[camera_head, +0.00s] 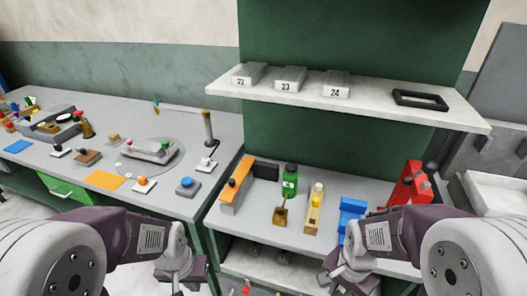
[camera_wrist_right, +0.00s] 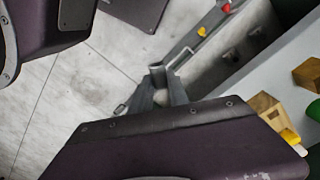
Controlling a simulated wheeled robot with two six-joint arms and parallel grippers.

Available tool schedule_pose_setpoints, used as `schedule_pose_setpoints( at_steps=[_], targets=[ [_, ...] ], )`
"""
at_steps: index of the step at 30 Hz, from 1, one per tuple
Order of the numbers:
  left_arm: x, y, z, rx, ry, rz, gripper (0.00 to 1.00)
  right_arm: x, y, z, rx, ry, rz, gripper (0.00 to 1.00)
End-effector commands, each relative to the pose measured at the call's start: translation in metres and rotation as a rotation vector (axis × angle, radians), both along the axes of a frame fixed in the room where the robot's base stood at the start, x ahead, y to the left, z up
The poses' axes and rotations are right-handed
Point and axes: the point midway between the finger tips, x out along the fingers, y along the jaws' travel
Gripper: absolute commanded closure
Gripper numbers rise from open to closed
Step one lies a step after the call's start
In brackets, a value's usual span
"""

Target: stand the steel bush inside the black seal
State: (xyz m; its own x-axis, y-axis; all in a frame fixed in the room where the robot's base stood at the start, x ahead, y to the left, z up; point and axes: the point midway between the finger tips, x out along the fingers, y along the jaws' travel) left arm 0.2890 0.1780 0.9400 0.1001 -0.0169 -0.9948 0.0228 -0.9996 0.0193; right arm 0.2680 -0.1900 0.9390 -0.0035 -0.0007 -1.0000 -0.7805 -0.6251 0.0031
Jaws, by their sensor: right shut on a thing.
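The black seal (camera_head: 420,100) is a dark rectangular frame lying flat on the right end of the white shelf. My right gripper (camera_wrist_right: 160,82) is shut on a small grey piece, which looks like the steel bush (camera_wrist_right: 157,72), held over the floor in front of the bench. In the head view the right gripper is low, right of centre, and its tips are hard to see. My left gripper (camera_head: 181,284) hangs low at the bottom edge, apart from everything; its jaw opening cannot be made out.
Blocks marked 22 (camera_head: 248,74), 23 (camera_head: 290,78) and 24 (camera_head: 336,84) stand on the shelf (camera_head: 380,103). Below are a green bottle (camera_head: 290,181), a yellow bottle on a wooden block (camera_head: 314,210), a blue holder (camera_head: 351,215) and a red press (camera_head: 408,185).

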Motion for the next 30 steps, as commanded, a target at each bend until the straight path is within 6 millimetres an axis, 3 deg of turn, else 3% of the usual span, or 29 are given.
schedule_pose_setpoints(
  at_steps=[8, 12, 18, 30],
  targets=[
    [0.0, 0.0, 0.0, 0.0, 0.0, 0.0, 1.0, 0.065, 0.002, -0.038, 0.002, 0.003, 0.457, 1.0],
    [0.0, 0.0, 0.0, 0.0, 0.0, 0.0, 1.0, 0.1, 0.002, -0.035, 0.001, -0.002, 0.718, 1.0],
    [0.0, 0.0, 0.0, 0.0, 0.0, 0.0, 1.0, 0.106, 0.002, -0.034, 0.002, 0.0, 0.887, 1.0],
    [0.0, 0.0, 0.0, 0.0, 0.0, 0.0, 1.0, 0.105, 0.002, -0.034, 0.002, 0.0, 0.897, 1.0]
  ],
)
